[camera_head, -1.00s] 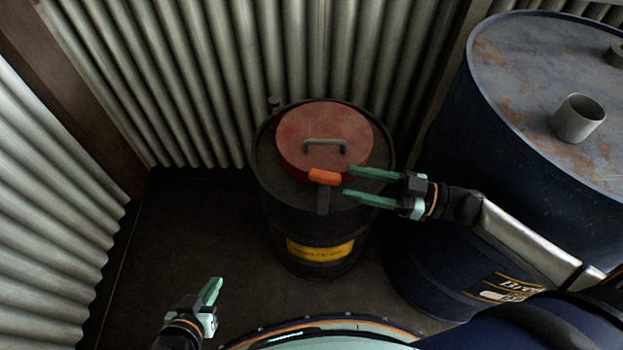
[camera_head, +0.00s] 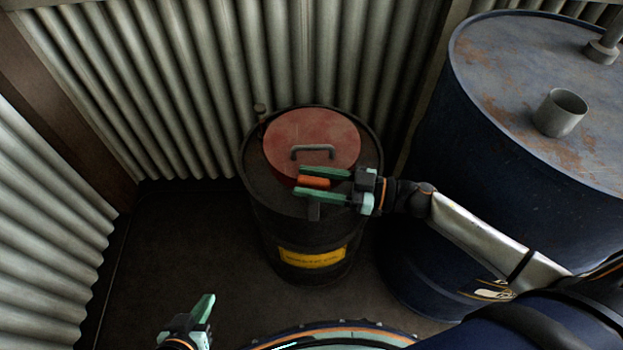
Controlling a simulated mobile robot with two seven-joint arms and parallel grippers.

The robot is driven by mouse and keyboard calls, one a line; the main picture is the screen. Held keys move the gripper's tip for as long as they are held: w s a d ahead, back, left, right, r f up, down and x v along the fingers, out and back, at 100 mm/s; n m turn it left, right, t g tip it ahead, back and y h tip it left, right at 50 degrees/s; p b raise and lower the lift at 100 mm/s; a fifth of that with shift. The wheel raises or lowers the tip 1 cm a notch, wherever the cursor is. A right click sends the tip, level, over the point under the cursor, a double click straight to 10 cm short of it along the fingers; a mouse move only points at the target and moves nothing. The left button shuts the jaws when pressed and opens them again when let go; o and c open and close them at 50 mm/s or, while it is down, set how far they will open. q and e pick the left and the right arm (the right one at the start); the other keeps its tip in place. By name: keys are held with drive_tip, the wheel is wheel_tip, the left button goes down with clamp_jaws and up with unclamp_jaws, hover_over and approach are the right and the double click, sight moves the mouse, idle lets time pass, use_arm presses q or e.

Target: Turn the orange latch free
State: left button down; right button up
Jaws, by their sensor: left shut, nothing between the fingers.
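The orange latch (camera_head: 314,183) lies across the front edge of the round red lid (camera_head: 330,130) on top of the black drum (camera_head: 262,190). A dark bracket (camera_head: 313,211) shows just below it. My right gripper (camera_head: 298,184) comes in from the right and is open, with one green finger behind the latch and one in front of it. The latch lies between the fingers; I cannot tell whether they touch it. My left gripper (camera_head: 207,304) is at the bottom left, shut and empty, well away from the drum.
A large blue drum (camera_head: 440,130) with a rusty top and an upright pipe stub (camera_head: 560,112) stands close on the right, beside my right arm. Corrugated walls (camera_head: 200,80) close in behind and on the left. The dark floor (camera_head: 180,240) left of the black drum is clear.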

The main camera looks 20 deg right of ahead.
use_arm(q)
drive_tip(key=shift+w+r, duration=0.15)
drive_tip(key=shift+w, duration=0.15)
use_arm(e)
clamp_jaws()
drive_tip(key=shift+n+g+y, duration=0.4)
drive_tip(key=shift+n+g, duration=0.3)
drive_tip(key=shift+g, duration=0.3)
drive_tip(key=shift+n+g+y, duration=0.3)
drive_tip(key=shift+n+g, duration=0.2)
drive_tip(key=shift+g, duration=0.3)
use_arm(q)
drive_tip(key=shift+s+f, duration=0.15)
drive_tip(key=shift+f, duration=0.1)
use_arm(e)
drive_tip(key=shift+g, duration=0.3)
use_arm(q)
drive_tip(key=shift+s, duration=0.15)
use_arm(e)
drive_tip(key=shift+s, duration=0.1)
drive_tip(key=shift+o, duration=0.7)
unclamp_jaws()
